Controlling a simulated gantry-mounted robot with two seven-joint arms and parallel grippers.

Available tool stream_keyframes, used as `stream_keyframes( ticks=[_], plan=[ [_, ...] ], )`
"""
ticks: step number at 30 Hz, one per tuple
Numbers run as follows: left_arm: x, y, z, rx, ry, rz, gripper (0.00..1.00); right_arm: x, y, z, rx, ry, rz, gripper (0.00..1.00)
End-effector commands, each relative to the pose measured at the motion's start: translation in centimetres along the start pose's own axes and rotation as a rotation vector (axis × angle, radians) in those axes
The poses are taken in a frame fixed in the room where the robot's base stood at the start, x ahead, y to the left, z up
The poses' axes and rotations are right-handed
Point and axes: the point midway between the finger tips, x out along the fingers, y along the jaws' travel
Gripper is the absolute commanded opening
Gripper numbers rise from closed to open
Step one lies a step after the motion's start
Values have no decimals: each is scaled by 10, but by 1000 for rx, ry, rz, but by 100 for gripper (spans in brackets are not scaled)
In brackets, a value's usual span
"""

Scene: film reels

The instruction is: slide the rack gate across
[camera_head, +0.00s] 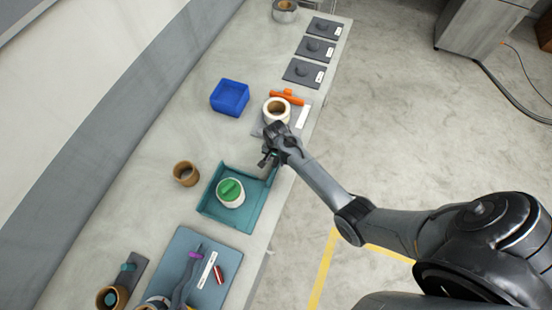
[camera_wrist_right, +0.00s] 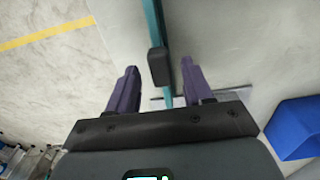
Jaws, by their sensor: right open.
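A teal rack (camera_head: 250,212) stands on the bench with a green-topped white reel (camera_head: 229,194) inside. The rack gate appears to be the thin teal panel (camera_wrist_right: 152,20) with a dark knob (camera_wrist_right: 158,66) in the right wrist view. My right gripper (camera_head: 268,158) is at the rack's upper right corner in the head view and hides part of it. In the wrist view its two purple fingers are apart, one on each side of the knob and panel. A gap shows on both sides, so it holds nothing.
A blue bin (camera_head: 230,97) and a white reel (camera_head: 276,110) with an orange piece (camera_head: 287,97) stand beyond the gripper. A brown ring (camera_head: 186,173) sits left of the rack. A blue-grey mat (camera_head: 212,292) lies nearer. The bench's right edge is close.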

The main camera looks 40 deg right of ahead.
Motion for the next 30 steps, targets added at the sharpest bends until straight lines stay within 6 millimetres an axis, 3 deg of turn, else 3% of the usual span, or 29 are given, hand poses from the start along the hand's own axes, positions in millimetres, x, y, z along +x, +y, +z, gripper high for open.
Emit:
stream_keyframes(
  ticks=[12,22,30],
  plan=[
    [0,-1,0,4,-1,-2,38,7,0,0,0,0,-1,51],
    [1,-3,1,13,-2,-10,38,6,0,0,0,0,-1,2],
    [1,-3,1,12,-2,-9,38,6,0,0,0,0,0,0]
  ],
)
